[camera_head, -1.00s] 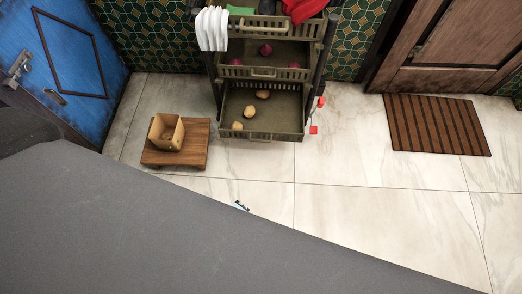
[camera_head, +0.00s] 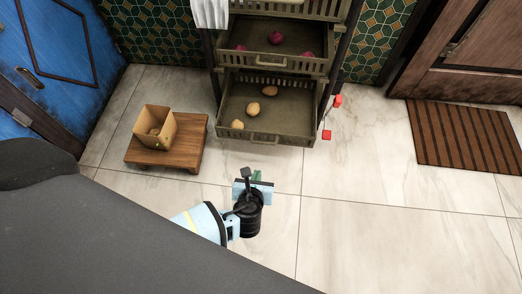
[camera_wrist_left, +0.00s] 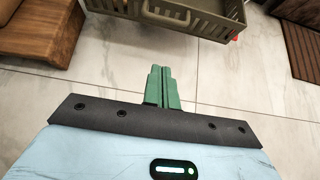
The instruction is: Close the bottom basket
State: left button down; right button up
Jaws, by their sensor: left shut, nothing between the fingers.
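The bottom basket (camera_head: 297,126) is an olive-grey slatted drawer at the foot of a rack. It is pulled out toward me and holds a few potatoes (camera_head: 253,109). Its front handle shows in the head view (camera_head: 264,140), and the basket front is at the top of the left wrist view (camera_wrist_left: 190,20). My left gripper (camera_head: 257,175) is in front of the basket, apart from it. In the left wrist view its green fingers (camera_wrist_left: 162,85) are together and empty, pointing toward the basket front. My right gripper is not in view.
A low wooden stool (camera_head: 187,150) with an open box (camera_head: 155,130) stands left of the basket. The middle basket (camera_head: 285,64) above holds onions. Red pieces (camera_head: 326,135) are by the rack's right side. A striped mat (camera_head: 465,135) lies at right. The tiled floor between is clear.

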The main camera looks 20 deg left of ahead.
pick_arm(q)
jog(key=w+r+b+x, duration=0.1)
jog(key=r+b+x, duration=0.1)
jog(key=b+x, duration=0.5)
jog(key=x, duration=0.6)
jog(key=shift+w+a+r, duration=0.2)
jog(key=shift+r, duration=0.15)
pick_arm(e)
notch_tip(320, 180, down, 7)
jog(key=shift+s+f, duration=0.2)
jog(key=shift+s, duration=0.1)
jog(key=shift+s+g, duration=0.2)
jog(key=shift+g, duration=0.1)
